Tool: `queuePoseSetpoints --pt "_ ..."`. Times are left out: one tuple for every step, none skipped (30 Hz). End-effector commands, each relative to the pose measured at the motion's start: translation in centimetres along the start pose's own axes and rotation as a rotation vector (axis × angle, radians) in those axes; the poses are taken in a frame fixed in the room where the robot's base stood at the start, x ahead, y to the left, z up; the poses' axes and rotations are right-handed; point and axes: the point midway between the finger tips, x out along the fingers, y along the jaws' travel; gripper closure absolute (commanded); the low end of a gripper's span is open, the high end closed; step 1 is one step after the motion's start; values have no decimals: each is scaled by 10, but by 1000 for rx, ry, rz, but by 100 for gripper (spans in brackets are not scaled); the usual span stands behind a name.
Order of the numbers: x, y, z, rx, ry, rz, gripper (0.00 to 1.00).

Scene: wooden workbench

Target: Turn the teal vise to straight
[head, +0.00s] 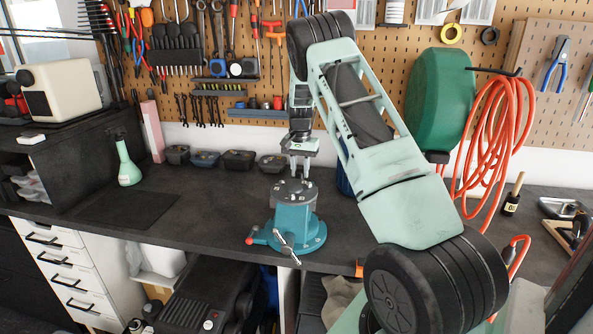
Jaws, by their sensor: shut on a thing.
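The teal vise (294,222) stands on the dark bench top near its front edge, on a round flanged base. Its grey top (293,194) carries several small studs. A silver handle hangs at its front, and a red-tipped lever points left. My gripper (300,174) points straight down over the vise, with its fingers at the grey top. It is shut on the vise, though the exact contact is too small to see. My arm comes from the right and hides the bench behind it.
A green spray bottle (128,164) and a dark mat (127,209) are on the left. Small dark bins (238,160) line the back wall. An orange hose (492,135) hangs at right. The bench just left of the vise is clear.

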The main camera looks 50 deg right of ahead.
Motion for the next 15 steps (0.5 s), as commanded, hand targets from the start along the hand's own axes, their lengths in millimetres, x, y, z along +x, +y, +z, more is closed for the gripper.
queuePoseSetpoints --pt "-2 3 -3 11 7 1 100" --pt "-2 4 -3 17 7 1 100" --pt "-2 4 -3 24 7 1 100" --pt "-2 5 -3 29 7 1 100" --pt "-2 5 -3 33 7 1 100" --pt "-2 6 -3 37 7 1 100" --pt "-2 6 -3 39 7 1 100" --pt "-2 6 -3 41 6 1 100" --pt "-2 6 -3 44 6 1 100" --pt "-2 7 -3 45 6 1 100" --pt "-2 7 -3 46 6 1 100" --pt "-2 7 -3 47 6 1 100" --pt "-2 7 -3 48 6 1 100" --pt "-2 7 -3 48 6 1 100" --pt "-2 7 -3 48 6 1 100"
